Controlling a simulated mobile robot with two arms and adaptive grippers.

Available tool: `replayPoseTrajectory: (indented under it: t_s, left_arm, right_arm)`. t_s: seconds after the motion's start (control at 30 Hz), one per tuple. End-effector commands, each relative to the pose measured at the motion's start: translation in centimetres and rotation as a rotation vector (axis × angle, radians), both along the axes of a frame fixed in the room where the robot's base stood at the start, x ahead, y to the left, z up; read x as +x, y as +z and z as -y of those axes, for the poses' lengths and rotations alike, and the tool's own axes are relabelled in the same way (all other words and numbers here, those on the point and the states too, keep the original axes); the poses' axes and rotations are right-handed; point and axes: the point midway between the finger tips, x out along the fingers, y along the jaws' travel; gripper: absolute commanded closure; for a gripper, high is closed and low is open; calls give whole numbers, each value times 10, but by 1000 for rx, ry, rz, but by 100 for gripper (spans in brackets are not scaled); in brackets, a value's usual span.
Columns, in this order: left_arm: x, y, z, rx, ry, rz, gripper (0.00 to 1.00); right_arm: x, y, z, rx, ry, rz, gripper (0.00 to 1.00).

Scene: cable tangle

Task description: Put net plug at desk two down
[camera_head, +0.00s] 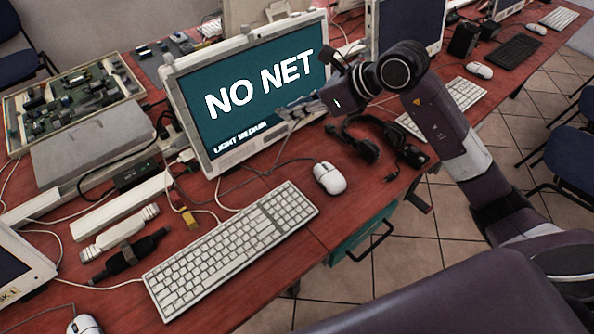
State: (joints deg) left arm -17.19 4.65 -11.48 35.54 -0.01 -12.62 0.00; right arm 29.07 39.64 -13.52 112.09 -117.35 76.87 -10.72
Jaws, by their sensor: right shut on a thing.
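My right gripper (292,113) is in front of the lower right part of a monitor (225,100) that reads "NO NET". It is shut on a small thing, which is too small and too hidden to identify. My left gripper is not in view.
A white keyboard (230,250) and mouse (329,178) lie in front of the monitor. A black headset (358,145) lies below my right arm. Another monitor (408,25) stands farther along.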

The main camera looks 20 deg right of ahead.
Motion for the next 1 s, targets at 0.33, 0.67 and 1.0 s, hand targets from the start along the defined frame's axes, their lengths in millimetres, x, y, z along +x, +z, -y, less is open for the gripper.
replayPoseTrajectory:
  t_s: [0.33, 0.67, 1.0]
  left_arm:
    - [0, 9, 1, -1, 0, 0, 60]
    - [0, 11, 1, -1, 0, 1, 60]
    - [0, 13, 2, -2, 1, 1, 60]
  right_arm:
    - [-2, -89, -1, 3, -1, -9, 100]
    - [0, -147, 0, 2, -1, -1, 100]
    - [-1, -189, 0, 2, 0, -3, 100]
